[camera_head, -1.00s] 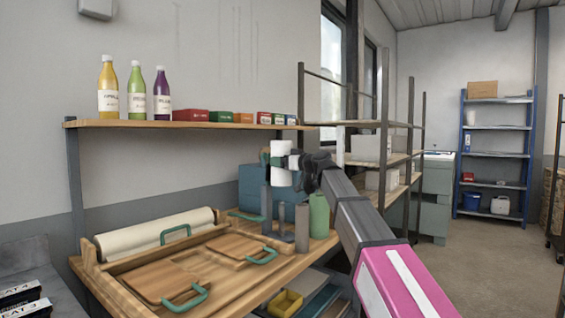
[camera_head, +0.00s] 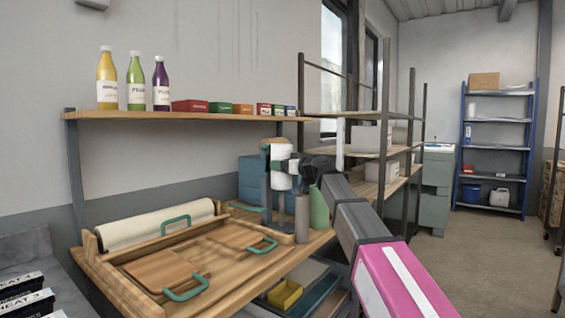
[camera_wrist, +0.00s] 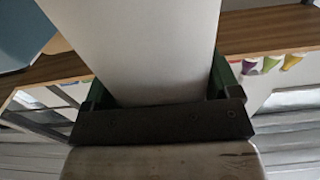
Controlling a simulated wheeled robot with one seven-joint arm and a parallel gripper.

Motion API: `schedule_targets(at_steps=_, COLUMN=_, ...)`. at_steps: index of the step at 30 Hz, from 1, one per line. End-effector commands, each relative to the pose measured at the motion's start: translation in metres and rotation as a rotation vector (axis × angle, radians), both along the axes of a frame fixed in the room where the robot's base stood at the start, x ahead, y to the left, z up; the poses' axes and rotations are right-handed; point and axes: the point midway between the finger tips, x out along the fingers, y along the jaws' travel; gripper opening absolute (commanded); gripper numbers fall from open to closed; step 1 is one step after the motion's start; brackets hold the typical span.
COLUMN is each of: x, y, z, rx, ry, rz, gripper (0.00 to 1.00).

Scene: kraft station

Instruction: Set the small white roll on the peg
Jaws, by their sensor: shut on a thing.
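The small white roll (camera_head: 282,174) is upright at the back right of the wooden worktop. My gripper (camera_head: 281,160) is shut on it, its green fingers on either side near the roll's upper part. In the wrist view the white roll (camera_wrist: 150,50) fills the space between the fingers (camera_wrist: 160,85). The dark grey peg (camera_head: 285,206) shows right below the roll, standing on a base on the worktop. The roll hides the peg's upper part, so I cannot tell whether the roll is around the peg or just above or before it.
A grey cylinder (camera_head: 302,220) and a green bottle (camera_head: 319,210) stand close to the right of the peg. Blue boxes (camera_head: 250,180) are behind. A wide paper roll (camera_head: 150,226) and a wooden board with green handles (camera_head: 190,262) lie left. A shelf (camera_head: 190,115) runs above.

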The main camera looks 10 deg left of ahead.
Motion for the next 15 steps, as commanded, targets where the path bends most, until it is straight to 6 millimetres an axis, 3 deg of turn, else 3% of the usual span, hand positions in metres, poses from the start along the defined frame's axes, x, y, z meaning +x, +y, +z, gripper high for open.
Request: schedule_targets(at_steps=15, x=0.000, y=0.000, z=-0.025, rx=0.001, ry=0.001, rz=0.000, gripper=0.43)
